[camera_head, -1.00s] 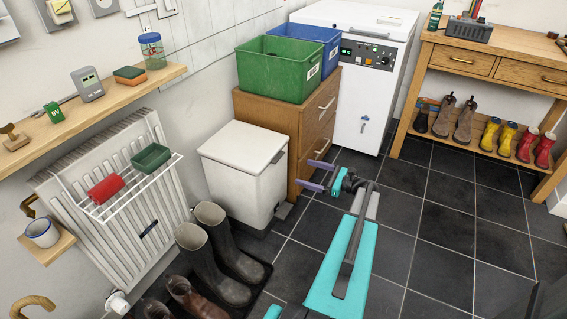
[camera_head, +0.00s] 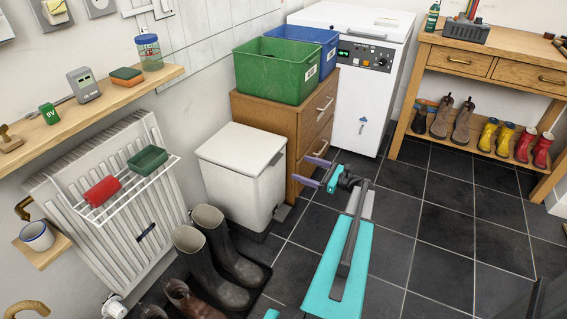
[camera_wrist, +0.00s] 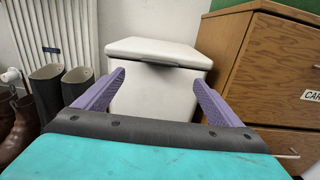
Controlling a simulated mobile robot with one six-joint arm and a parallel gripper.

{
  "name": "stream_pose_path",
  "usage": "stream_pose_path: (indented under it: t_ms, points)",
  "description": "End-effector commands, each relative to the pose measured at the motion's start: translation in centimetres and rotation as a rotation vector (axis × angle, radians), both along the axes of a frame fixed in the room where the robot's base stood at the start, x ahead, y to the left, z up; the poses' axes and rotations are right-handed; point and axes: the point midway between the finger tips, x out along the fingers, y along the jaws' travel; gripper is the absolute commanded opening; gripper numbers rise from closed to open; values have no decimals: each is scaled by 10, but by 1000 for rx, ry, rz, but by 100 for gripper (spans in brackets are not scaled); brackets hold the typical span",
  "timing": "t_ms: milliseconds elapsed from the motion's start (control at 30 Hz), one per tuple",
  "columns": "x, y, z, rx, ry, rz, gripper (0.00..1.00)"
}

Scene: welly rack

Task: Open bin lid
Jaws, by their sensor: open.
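The white bin (camera_head: 245,180) stands on the floor between the boots and the wooden drawer unit. Its lid (camera_head: 242,146) is down, and a dark grey handle strip shows at the lid's front edge. In the wrist view the bin (camera_wrist: 155,100) is straight ahead, with its lid (camera_wrist: 160,51) closed and the dark handle (camera_wrist: 163,62) at the lid's front edge. My gripper (camera_head: 312,172) has purple fingers and is to the right of the bin in the head view. In the wrist view the fingers (camera_wrist: 157,80) are spread apart with nothing between them.
The wooden drawer unit (camera_head: 304,135) stands right beside the bin, with a green crate (camera_head: 277,76) and a blue crate (camera_head: 318,40) on top. Dark boots (camera_head: 222,262) stand in front at left, near the radiator (camera_head: 118,215).

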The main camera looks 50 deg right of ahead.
Motion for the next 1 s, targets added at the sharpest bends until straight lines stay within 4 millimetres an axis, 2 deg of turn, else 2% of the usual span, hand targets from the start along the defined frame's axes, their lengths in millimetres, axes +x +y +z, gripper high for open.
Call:
stream_pose_path:
  t_ms: [600,800,1000]
  points:
    - [83,24,-1,1,-1,1,89]
    - [97,28,0,0,-1,-1,89]
    - [100,28,0,0,-1,-2,89]
